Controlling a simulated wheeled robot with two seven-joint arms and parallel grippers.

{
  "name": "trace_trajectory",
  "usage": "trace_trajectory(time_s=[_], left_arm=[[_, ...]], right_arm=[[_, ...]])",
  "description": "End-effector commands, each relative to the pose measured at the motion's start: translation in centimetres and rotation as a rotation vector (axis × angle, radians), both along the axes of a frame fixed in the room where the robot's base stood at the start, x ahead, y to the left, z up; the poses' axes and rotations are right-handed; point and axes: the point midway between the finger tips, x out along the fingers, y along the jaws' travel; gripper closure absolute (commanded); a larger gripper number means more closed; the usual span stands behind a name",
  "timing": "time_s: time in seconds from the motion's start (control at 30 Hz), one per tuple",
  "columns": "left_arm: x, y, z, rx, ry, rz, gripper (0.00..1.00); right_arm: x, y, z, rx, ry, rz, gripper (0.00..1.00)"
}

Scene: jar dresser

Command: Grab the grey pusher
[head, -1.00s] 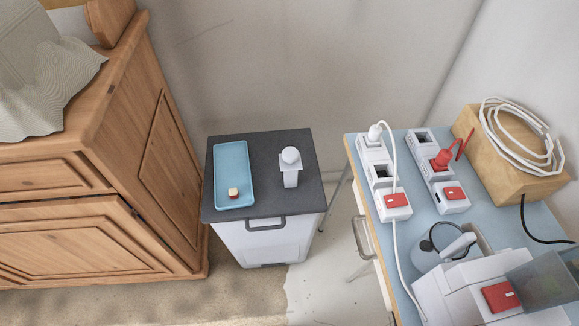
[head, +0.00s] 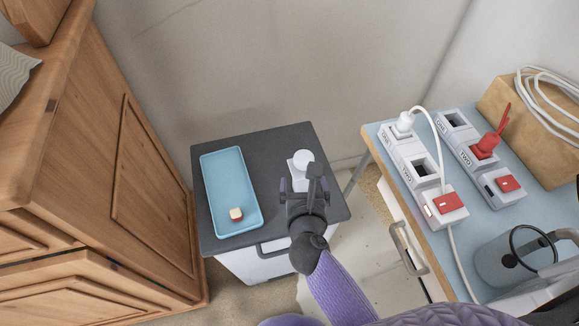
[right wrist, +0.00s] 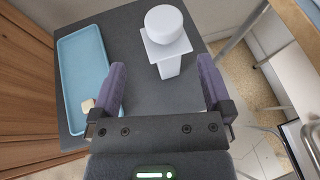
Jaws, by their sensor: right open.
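The grey pusher (head: 303,158) is a pale, upright piece with a round knob, a square plate and a tapered lower body. It stands on the dark top of a small cabinet (head: 255,142). My right gripper (head: 301,186) is open and empty, on the near side of the pusher, and hides its lower part in the head view. In the right wrist view the pusher (right wrist: 166,40) shows ahead, between the lines of the two spread purple-grey fingers (right wrist: 162,72) and beyond their tips. My left gripper is not in view.
A blue tray (head: 210,185) holding a small red and cream piece (head: 236,214) lies left of the pusher. A wooden dresser (head: 90,190) stands at the left. A blue-topped table (head: 383,131) with power strips (head: 417,160) and a white cable stands at the right.

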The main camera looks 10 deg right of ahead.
Motion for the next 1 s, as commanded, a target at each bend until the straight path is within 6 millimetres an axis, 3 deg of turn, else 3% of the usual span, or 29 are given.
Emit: trace_trajectory(time_s=[0.2, 0.5, 0.77, 1.0], left_arm=[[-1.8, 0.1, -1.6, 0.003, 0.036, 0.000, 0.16], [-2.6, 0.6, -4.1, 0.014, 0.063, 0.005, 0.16], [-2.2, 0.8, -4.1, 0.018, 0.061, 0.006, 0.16], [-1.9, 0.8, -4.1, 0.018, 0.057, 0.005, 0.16]], right_arm=[[3.4, -0.9, -1.9, 0.030, 0.006, -0.019, 0.00], [8.2, -2.2, -3.9, 0.027, 0.008, -0.018, 0.00], [8.7, -2.3, -3.7, 0.027, 0.007, -0.016, 0.00], [8.7, -2.3, -3.7, 0.026, 0.007, -0.015, 0.49]])
